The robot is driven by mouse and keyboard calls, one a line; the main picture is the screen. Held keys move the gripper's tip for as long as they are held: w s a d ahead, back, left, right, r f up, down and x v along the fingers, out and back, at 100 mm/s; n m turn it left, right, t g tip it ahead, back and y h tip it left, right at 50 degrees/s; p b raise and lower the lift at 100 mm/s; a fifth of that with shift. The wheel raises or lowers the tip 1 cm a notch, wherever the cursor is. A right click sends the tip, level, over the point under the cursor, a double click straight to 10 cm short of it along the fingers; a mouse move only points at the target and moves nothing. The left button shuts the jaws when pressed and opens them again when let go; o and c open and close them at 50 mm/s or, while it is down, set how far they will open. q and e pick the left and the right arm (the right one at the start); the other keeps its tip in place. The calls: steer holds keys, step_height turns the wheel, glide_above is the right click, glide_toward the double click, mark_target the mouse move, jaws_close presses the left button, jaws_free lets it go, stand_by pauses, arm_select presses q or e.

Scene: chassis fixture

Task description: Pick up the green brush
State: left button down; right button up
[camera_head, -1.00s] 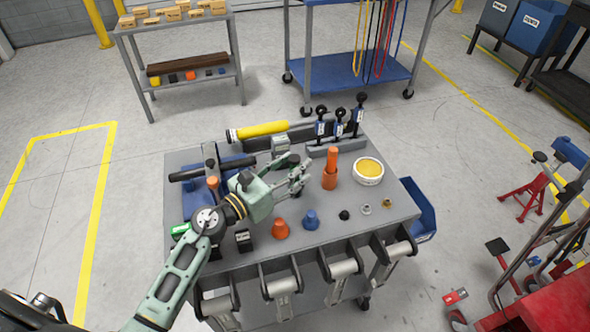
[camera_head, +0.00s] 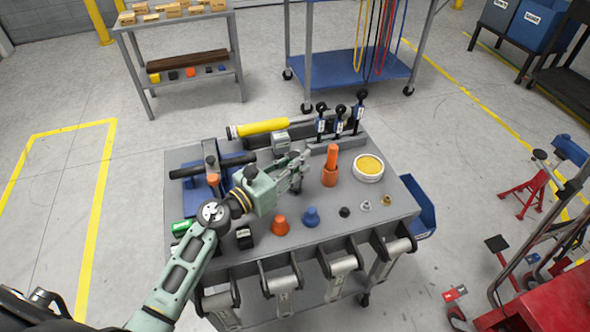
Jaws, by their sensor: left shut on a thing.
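My left gripper (camera_head: 297,170) reaches over the middle of the grey cart top (camera_head: 345,215), in front of the black-handled tools and left of the orange holder. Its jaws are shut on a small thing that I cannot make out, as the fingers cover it. No brush shows clearly. My right gripper is not in view.
An orange holder (camera_head: 331,170), a tub with yellow contents (camera_head: 368,167), an orange cone (camera_head: 280,225) and a blue cone (camera_head: 311,217) stand on the cart. A yellow tube (camera_head: 262,128) lies at the back. Dark-and-grey handles hang along the front edge.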

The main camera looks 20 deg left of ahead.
arm_select(q)
steer(key=shift+r, duration=0.1)
step_height(320, 180, up, 10)
steer(key=p, duration=0.5)
steer(key=c, duration=2.2)
jaws_free()
jaws_close()
